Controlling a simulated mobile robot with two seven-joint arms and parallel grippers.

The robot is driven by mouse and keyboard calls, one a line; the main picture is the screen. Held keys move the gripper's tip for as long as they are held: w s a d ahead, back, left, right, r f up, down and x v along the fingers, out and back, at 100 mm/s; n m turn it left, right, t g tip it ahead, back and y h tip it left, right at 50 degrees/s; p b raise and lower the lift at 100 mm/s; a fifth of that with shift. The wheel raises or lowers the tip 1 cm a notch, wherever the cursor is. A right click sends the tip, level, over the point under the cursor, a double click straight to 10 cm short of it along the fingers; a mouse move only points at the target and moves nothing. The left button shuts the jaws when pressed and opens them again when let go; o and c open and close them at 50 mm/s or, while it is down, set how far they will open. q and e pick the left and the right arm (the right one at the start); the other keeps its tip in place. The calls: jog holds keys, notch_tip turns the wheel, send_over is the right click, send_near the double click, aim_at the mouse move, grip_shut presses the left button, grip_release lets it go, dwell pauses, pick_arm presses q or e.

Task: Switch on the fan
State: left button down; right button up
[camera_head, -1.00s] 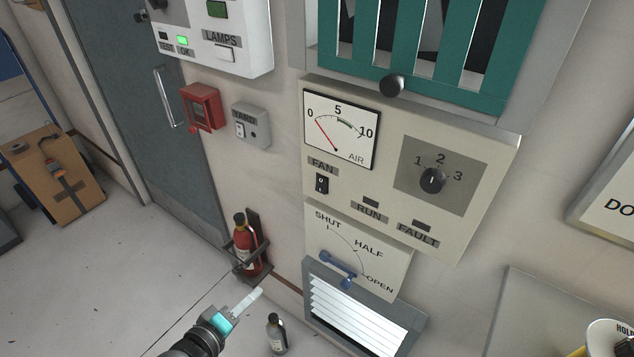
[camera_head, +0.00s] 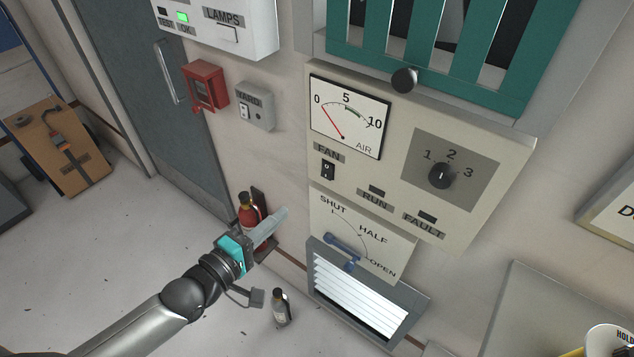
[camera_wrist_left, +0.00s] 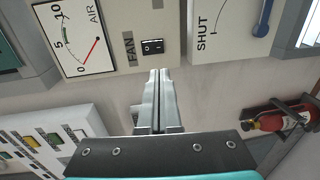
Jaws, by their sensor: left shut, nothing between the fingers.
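The fan switch (camera_head: 328,170) is a small black rocker under the FAN label on the beige panel (camera_head: 400,215). It also shows in the left wrist view (camera_wrist_left: 152,46), just beyond my fingertips. My left gripper (camera_head: 283,213) is shut and empty, below and left of the switch in the head view, apart from it. In the left wrist view its closed fingers (camera_wrist_left: 158,75) point toward the switch. The air gauge (camera_head: 348,116) has its red needle near 0. The RUN lamp (camera_head: 377,190) and FAULT lamp (camera_head: 428,217) look dark. My right gripper is not in view.
A rotary knob (camera_head: 440,176) sits right of the gauge. A blue damper lever (camera_head: 342,247) and white louvre (camera_head: 360,295) are below the switch. A fire extinguisher (camera_head: 249,212) stands behind my left gripper. A yard switch box (camera_head: 255,106) is up and left.

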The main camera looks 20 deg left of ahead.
aim_at(325, 177)
pick_arm(q)
jog(key=x, duration=1.3)
jog(key=shift+w+b, duration=0.1)
jog(key=shift+b, duration=0.3)
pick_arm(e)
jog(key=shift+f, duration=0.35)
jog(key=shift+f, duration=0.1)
